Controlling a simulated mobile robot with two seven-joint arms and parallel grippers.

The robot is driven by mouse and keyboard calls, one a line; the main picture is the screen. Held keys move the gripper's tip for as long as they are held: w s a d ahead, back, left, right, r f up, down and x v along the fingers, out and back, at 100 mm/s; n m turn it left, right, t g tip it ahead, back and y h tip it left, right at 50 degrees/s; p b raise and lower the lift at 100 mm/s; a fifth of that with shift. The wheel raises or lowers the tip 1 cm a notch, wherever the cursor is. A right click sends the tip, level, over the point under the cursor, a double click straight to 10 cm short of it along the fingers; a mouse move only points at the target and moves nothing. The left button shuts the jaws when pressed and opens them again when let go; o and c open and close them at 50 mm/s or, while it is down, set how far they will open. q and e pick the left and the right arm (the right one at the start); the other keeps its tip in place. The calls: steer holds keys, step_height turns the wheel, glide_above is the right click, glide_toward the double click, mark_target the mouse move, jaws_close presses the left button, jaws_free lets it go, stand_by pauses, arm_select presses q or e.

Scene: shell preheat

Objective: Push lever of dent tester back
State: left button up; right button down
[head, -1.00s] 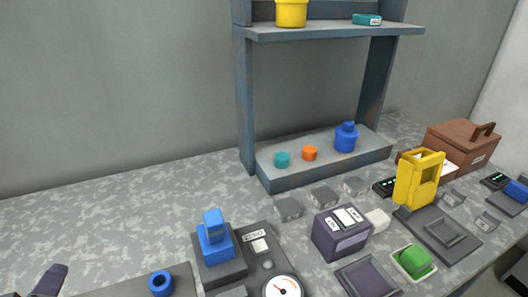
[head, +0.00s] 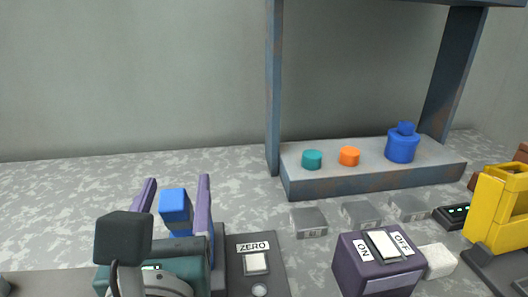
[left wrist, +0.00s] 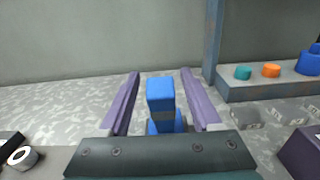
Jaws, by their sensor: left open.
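The dent tester is a dark grey base with a ZERO button plate (head: 255,264) and a blue lever (head: 175,207) standing upright at its left. My left gripper (head: 177,190) is open, with one purple finger on each side of the lever's blue top. In the left wrist view the lever (left wrist: 160,100) stands between the two fingers (left wrist: 160,80), with a gap on both sides. The lower part of the lever and most of the tester, including its dial, are hidden behind my gripper and wrist. My right gripper is not in view.
A purple ON/OFF switch box (head: 378,265) stands right of the tester, with a white block (head: 438,260) beside it. Several small grey blocks (head: 309,221) sit behind. A shelf unit (head: 375,178) holds teal, orange and blue pieces. A yellow frame (head: 497,208) stands far right. The back left counter is clear.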

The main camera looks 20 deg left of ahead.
arm_select(q)
steer(key=shift+x, duration=1.4)
jaws_close()
stand_by(0.4)
